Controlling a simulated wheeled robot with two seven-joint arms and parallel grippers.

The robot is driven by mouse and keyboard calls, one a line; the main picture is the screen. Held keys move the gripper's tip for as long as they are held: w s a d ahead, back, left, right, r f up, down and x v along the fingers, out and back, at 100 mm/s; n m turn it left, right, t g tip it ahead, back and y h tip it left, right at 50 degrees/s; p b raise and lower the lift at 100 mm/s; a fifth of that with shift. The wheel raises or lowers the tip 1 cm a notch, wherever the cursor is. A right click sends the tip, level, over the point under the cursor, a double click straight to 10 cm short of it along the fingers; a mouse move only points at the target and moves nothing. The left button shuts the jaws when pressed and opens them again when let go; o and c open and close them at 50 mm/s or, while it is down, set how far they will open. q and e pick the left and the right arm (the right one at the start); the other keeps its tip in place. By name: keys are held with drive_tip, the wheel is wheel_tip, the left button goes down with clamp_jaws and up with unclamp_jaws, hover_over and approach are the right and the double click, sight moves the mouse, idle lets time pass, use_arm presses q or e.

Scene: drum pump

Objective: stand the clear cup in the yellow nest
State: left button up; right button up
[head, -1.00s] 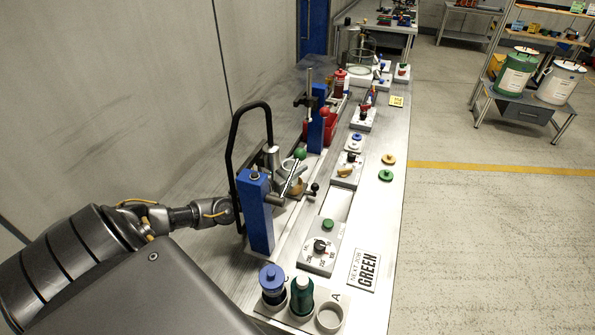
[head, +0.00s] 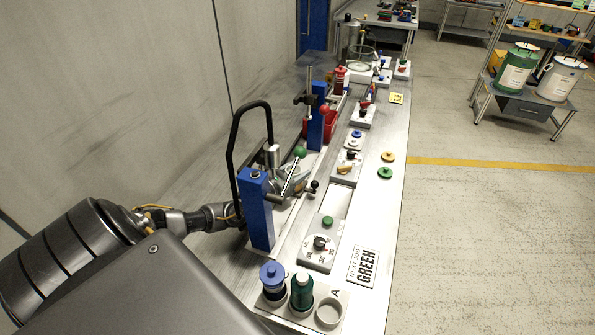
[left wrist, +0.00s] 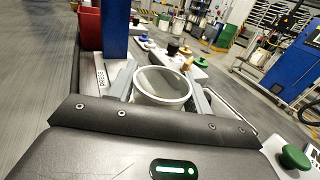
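The clear cup (left wrist: 162,98) is upright between the two fingers of my left gripper (left wrist: 160,88) in the left wrist view, its open rim towards the camera. The fingers lie against its sides. I cannot make out the yellow nest now; the place under the press is covered by the cup and gripper. I cannot tell whether the cup touches anything below. My right gripper is not in view.
A black tube guard (head: 236,150) stands beside the press. A green knob (head: 299,152) and a black lever knob (head: 314,184) are close to the cup. The bench carries a dial box (head: 318,246), bottles in a holder (head: 301,290) and a second blue post (head: 316,130).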

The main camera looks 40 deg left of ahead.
use_arm(q)
drive_tip(key=o, duration=0.3)
drive_tip(key=shift+r, duration=0.2)
drive_tip(key=shift+s+f, duration=0.1)
drive_tip(key=shift+s, duration=0.2)
drive_tip(key=s, duration=0.3)
drive_tip(key=s+a+b, duration=0.1)
drive_tip(key=s, duration=0.3)
drive_tip(key=s+b, duration=0.1)
drive_tip(key=s, duration=0.2)
drive_tip(key=shift+s+a, duration=0.2)
drive_tip(key=shift+a, duration=0.05)
drive_tip(key=shift+s, duration=0.45)
